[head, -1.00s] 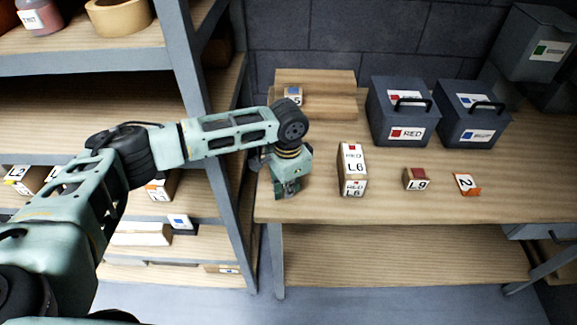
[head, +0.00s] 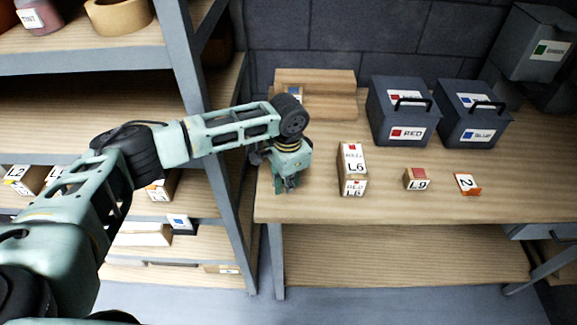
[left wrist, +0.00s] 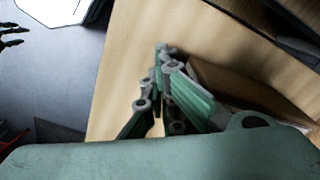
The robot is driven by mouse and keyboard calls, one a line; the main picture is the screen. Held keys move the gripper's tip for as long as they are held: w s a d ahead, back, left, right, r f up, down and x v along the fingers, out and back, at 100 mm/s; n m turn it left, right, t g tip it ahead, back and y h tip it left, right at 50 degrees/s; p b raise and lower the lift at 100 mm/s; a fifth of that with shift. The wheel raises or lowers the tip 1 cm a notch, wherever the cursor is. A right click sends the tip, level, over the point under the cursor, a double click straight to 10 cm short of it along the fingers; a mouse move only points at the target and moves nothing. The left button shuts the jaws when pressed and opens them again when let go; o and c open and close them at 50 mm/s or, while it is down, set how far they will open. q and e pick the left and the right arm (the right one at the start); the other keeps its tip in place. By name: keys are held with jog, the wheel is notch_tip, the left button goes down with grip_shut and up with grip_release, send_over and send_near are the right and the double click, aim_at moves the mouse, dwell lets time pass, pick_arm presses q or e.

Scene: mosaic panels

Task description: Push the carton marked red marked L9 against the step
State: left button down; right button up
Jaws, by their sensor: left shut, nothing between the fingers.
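The small carton marked L9 (head: 417,179), with a red patch on top, stands near the front of the wooden table, right of the middle. The step (head: 345,104) is a pale two-level wooden block at the table's back left; my arm hides part of it. My left gripper (head: 287,188) is shut and empty, pointing down over the table's left front. It is well left of the L9 carton. In the left wrist view its fingers (left wrist: 165,95) are together beside a brown box (left wrist: 235,85).
A taller carton marked L6 (head: 352,170) stands between my left gripper and the L9 carton. An orange marker with a 2 (head: 466,184) is to the right. Dark bins labelled RED (head: 403,118) and BLUE (head: 474,118) stand behind. A shelf post (head: 206,140) is left.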

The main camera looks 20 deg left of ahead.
pick_arm(q)
jog(key=shift+w+a+b, duration=0.2)
jog(key=shift+w, duration=0.45)
jog(key=shift+w+a+b, duration=0.2)
jog(key=shift+w, duration=0.45)
jog(key=shift+w, duration=0.15)
jog(key=shift+w+a+b, duration=0.25)
jog(key=shift+w+b, duration=0.2)
jog(key=shift+w, duration=0.3)
jog(key=shift+w+a+b, duration=0.25)
jog(key=shift+w+b, duration=0.2)
jog(key=shift+w, duration=0.25)
jog(key=shift+w+a, duration=0.1)
jog(key=shift+w, duration=0.25)
jog(key=shift+w+b, duration=0.1)
jog(key=shift+b, duration=0.2)
jog(key=shift+w+a+b, duration=0.2)
jog(key=shift+w+b, duration=0.45)
jog(key=shift+w, duration=0.05)
jog(key=shift+w, duration=0.2)
jog(key=shift+w+a+b, duration=0.3)
jog(key=shift+w+b, duration=0.45)
jog(key=shift+b, duration=0.35)
